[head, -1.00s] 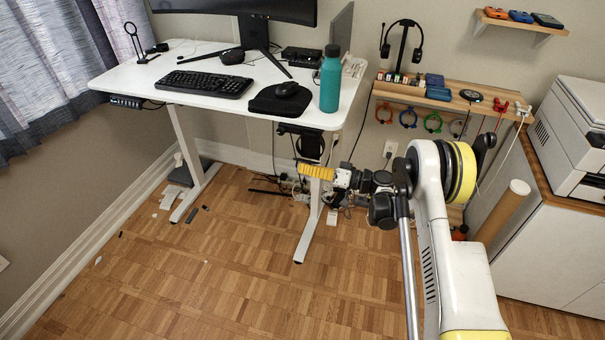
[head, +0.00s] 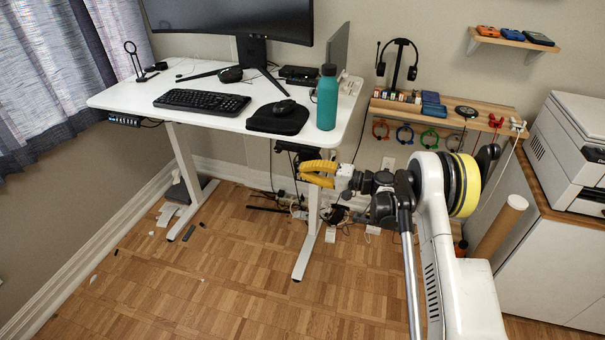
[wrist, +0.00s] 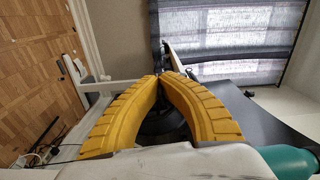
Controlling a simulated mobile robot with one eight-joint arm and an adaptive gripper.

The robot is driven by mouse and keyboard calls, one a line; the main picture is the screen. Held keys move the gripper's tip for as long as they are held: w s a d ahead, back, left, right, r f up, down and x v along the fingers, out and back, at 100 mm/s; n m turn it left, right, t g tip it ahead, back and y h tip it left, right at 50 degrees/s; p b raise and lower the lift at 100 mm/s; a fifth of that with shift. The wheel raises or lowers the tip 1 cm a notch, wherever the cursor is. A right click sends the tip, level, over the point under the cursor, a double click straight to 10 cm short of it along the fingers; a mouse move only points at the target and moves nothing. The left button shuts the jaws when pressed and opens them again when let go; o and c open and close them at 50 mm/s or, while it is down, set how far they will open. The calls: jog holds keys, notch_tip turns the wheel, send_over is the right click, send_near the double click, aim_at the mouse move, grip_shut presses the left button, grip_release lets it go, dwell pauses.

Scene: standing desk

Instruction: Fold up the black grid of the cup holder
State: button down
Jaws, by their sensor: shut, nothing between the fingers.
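The black cup holder (head: 296,147) hangs under the right edge of the white desk, below the teal bottle. It is small and partly hidden by my gripper in the head view. In the wrist view a dark rounded part (wrist: 160,122) shows behind and between my fingers, probably the holder. I cannot make out the grid or how far it is tilted. My gripper (head: 303,172) has yellow ribbed fingers just below the holder. In the wrist view its fingertips (wrist: 165,76) meet, with nothing between them. I cannot tell whether they touch the holder.
A desk leg (head: 311,235) stands below my gripper. Cables lie behind it. The floor in front is free.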

jog(key=shift+w+d+r+m, duration=0.1)
jog(key=shift+w+r+m, duration=0.05)
jog(key=shift+m, duration=0.15)
dwell(0.4)
jog(key=c, duration=1.6)
grip_release()
jog(key=v, duration=1.2)
jog(key=shift+r, duration=0.1)
